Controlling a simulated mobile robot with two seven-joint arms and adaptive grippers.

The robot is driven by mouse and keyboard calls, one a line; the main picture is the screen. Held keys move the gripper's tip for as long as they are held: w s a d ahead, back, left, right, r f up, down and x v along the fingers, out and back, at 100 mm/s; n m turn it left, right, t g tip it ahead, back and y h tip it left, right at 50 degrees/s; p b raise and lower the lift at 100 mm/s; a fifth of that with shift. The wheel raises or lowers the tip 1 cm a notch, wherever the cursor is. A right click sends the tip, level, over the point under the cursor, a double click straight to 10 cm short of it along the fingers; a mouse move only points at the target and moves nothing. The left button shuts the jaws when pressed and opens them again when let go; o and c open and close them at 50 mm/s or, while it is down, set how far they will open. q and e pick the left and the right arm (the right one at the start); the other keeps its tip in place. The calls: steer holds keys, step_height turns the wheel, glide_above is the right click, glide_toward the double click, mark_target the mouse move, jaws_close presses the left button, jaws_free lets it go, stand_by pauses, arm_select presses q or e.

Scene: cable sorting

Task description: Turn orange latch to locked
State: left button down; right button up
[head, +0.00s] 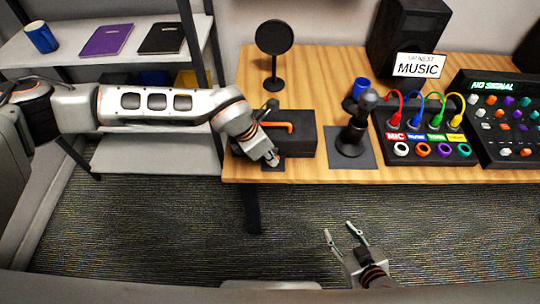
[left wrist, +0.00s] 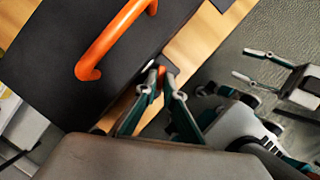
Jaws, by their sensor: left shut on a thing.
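A black case (head: 304,146) lies near the table's front left edge, with an orange carry handle (head: 277,126) on top. The handle also shows in the left wrist view (left wrist: 100,45). My left gripper (head: 273,160) is at the case's front side. In the left wrist view its fingertips (left wrist: 161,78) are closed around a small orange latch (left wrist: 161,70) at the case edge. The fingers hide most of the latch, so its turn angle is hard to tell. My right gripper (head: 343,235) is open and empty, in front of the table above the floor.
A microphone (head: 354,138) on a dark mat stands right of the case. A panel with coloured cables (head: 425,145) and a mixer (head: 505,120) are further right. A round black pop filter (head: 274,37) stands behind. A shelf (head: 70,48) is at left.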

arm_select(q)
steer(key=shift+n, duration=0.3)
steer(key=shift+s+d+n+t+p, duration=0.15)
steer(key=shift+n+t+p, duration=0.3)
steer(key=shift+n, duration=0.55)
steer(key=n+t+y, duration=0.1)
steer(key=n, duration=0.1)
steer(key=shift+d+n, duration=0.1)
steer(key=shift+n, duration=0.3)
steer(key=n, duration=0.1)
steer(key=n+y, duration=0.1)
steer(key=n, duration=0.1)
steer(key=shift+s+d+y, duration=0.1)
steer(key=shift+d+y, duration=0.05)
steer(key=shift+y, duration=0.15)
steer(key=shift+n+t+y+b, duration=0.25)
steer(key=shift+n+y+b, duration=0.35)
steer(key=shift+n, duration=1.1)
steer(key=c, duration=2.4)
jaws_free()
steer(key=shift+c, duration=0.2)
